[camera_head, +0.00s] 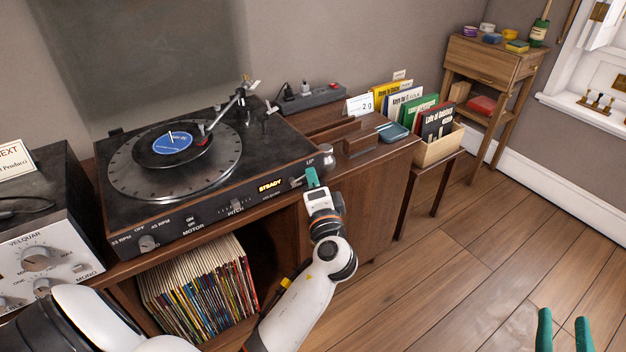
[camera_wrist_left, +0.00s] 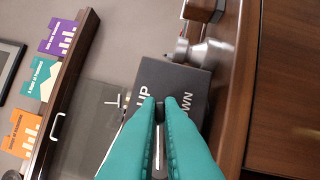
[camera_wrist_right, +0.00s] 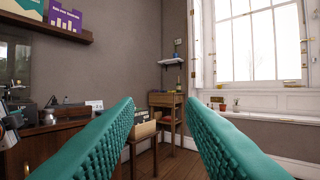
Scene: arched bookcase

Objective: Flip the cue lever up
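The turntable (camera_head: 120,210) stands on the wooden cabinet at the left. Its cue lever, a thin metal rod with a dark tip (camera_wrist_left: 160,110), is at the front right corner, beside the UP and DOWN labels. In the head view my left gripper (camera_head: 312,178) is at that corner and mostly hides the lever. In the left wrist view the teal fingers (camera_wrist_left: 162,104) are close together, one on each side of the dark tip, with little gap. Whether the lever is up or down is unclear. My right gripper (camera_head: 563,325) is open and empty over the floor, far from the turntable.
The tonearm (camera_head: 225,108) reaches over a record with a blue label (camera_head: 172,142). A round metal knob (camera_head: 326,158) is close to my left gripper. A wooden crate of records (camera_head: 440,147) stands to the right. The floor (camera_head: 470,260) is clear.

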